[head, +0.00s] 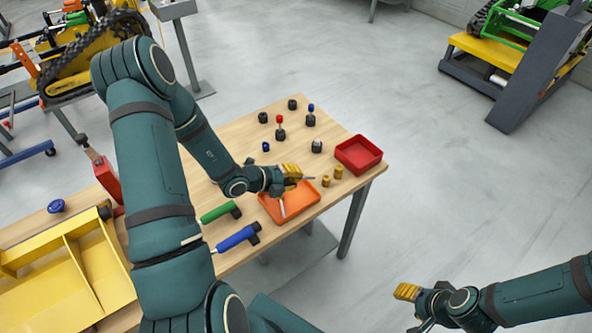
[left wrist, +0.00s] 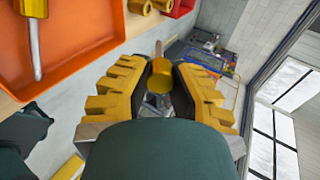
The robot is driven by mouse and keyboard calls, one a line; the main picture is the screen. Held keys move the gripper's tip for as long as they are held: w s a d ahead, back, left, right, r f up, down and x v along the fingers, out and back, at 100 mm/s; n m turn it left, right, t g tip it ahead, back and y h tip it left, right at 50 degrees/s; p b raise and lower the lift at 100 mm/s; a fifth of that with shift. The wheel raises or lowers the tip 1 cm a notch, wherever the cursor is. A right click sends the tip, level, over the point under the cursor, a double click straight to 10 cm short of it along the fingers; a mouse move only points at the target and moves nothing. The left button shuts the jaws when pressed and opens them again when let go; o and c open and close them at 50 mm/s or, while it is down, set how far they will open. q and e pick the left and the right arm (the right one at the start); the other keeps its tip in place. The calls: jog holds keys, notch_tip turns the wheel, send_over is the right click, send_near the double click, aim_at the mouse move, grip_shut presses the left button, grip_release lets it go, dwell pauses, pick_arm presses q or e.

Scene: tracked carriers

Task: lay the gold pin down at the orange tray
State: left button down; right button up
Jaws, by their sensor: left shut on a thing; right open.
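My left gripper (head: 291,171) is shut on the gold pin, over the far edge of the orange tray (head: 304,208). In the left wrist view, the gold pin (left wrist: 159,83) sits between the yellow finger pads of my left gripper (left wrist: 158,78), its round gold face toward the camera and a thin end beyond. The orange tray (left wrist: 95,62) is at the upper left there, apart from the pin. A yellow-handled screwdriver (left wrist: 34,40) lies in it. My right gripper (head: 415,308) is open and empty over the floor at the lower right.
Two gold pieces (head: 338,172) stand on the table between the orange tray and a red tray (head: 359,167). Green (head: 217,212) and blue (head: 238,238) handled tools lie left of the orange tray. Several small dark holders (head: 280,134) stand farther back. A yellow bin (head: 100,275) is near left.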

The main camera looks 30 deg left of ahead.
pick_arm(q)
jog(key=shift+s, duration=0.15)
jog(key=shift+n, duration=0.3)
jog(key=shift+n, duration=0.3)
jog(key=shift+f+b, duration=3.2)
jog(key=shift+f, duration=1.25)
jog(key=c, duration=0.9)
grip_release()
jog(key=shift+a, duration=0.1)
jog(key=v, duration=1.2)
jog(key=shift+s, duration=0.1)
